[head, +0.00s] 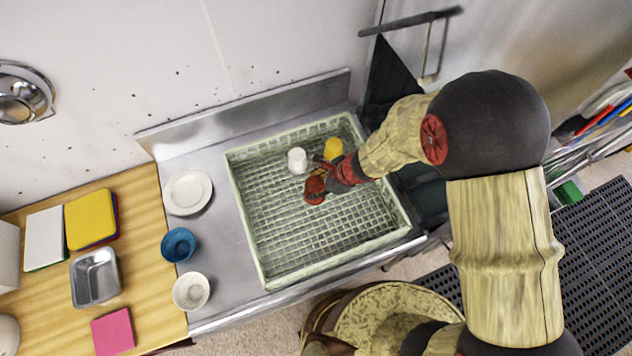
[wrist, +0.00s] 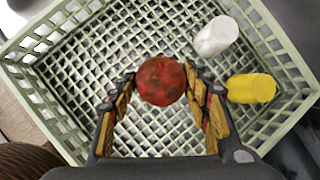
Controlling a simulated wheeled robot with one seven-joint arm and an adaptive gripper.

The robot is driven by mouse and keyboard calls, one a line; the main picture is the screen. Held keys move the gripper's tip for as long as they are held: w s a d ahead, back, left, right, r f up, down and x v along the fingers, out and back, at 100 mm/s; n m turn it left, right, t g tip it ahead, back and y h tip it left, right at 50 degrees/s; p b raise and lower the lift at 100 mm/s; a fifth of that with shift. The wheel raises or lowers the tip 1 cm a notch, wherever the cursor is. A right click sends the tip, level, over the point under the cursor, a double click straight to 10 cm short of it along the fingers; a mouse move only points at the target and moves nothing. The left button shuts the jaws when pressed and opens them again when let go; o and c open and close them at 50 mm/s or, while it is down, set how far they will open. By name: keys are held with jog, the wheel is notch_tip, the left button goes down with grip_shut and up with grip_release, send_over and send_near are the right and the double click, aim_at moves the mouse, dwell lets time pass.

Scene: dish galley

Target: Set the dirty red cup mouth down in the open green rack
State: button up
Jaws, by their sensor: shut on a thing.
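The red cup (head: 314,189) with dark blotches is inside the green rack (head: 250,232), left of and nearer than the yellow cup in the head view. My gripper (head: 325,181) is shut on it. In the wrist view the red cup (wrist: 161,82) sits between the fingertips of my gripper (wrist: 160,76) and shows a round, closed, stained face to the camera, which looks like its base, so its mouth seems to point down. I cannot tell whether its rim touches the rack floor. The rack is open-topped with a grid floor.
A white cup (head: 297,160) and a yellow cup (head: 333,149) stand in the rack's back part. The rack's front and left floor is bare. A white plate (head: 188,192), blue bowl (head: 178,245) and white bowl (head: 191,291) stand left of the rack on the steel counter.

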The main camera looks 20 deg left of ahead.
jog(key=shift+f+b, duration=3.05)
jog(key=shift+f, duration=1.3)
jog(key=o, duration=1.2)
jog(key=v, duration=1.2)
